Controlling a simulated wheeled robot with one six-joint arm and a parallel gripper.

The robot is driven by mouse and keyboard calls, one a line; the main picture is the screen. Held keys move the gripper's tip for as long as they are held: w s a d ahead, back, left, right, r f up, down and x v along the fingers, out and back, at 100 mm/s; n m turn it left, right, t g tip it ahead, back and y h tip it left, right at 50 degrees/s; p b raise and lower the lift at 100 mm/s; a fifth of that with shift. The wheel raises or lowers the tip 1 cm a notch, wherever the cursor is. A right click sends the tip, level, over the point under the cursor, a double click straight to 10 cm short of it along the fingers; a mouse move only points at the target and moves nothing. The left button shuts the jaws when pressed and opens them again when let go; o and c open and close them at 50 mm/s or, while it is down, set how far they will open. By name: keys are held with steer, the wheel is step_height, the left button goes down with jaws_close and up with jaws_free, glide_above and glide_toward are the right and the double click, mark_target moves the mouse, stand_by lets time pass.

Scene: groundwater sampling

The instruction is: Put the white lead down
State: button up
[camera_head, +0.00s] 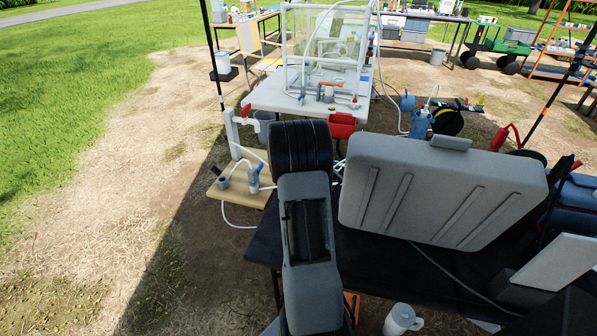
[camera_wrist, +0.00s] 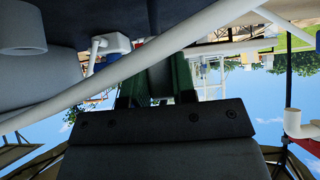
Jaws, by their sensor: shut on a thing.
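The white lead (camera_wrist: 98,80) runs as a thick diagonal band across the wrist view, from the lower left to the top right, close to the camera. My gripper (camera_wrist: 157,82) shows there as dark and green fingers behind a dark bracket. It is shut, and the lead crosses at the fingers, so I take it as the thing held; the exact grip point is hard to see. In the head view my arm hides the gripper. A thin pale lead (camera_head: 440,268) lies across the dark table (camera_head: 385,262) in front of the grey case (camera_head: 440,195).
The large grey case stands at the right of my arm. A wooden board (camera_head: 240,192) with small fittings and white tubing lies left of my arm. A white bench (camera_head: 285,97) with a clear enclosure stands beyond.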

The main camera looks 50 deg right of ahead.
steer(key=o, duration=0.8)
steer(key=shift+r, duration=0.1)
steer(key=shift+r+p, duration=0.6)
steer(key=shift+p, duration=0.5)
steer(key=shift+a+r, duration=0.15)
steer(key=shift+r, duration=0.15)
steer(key=s+a+r+n+y, duration=0.15)
steer(key=s+a+r, duration=0.35)
steer(key=a, duration=0.5)
steer(key=s+a+r+n, duration=0.2)
steer(key=a+r, duration=0.5)
steer(key=a, duration=0.3)
steer(key=s+a+n+y, duration=0.2)
steer(key=s+a+n, duration=0.1)
steer(key=a, duration=0.3)
steer(key=s+a+n+y, duration=0.2)
steer(key=s+a+n, duration=0.1)
steer(key=a, duration=0.3)
steer(key=s+a+n+g+y, duration=0.1)
steer(key=s+a+n+y, duration=0.2)
steer(key=a, duration=0.4)
steer(key=shift+s+r, duration=0.2)
steer(key=shift+r, duration=0.05)
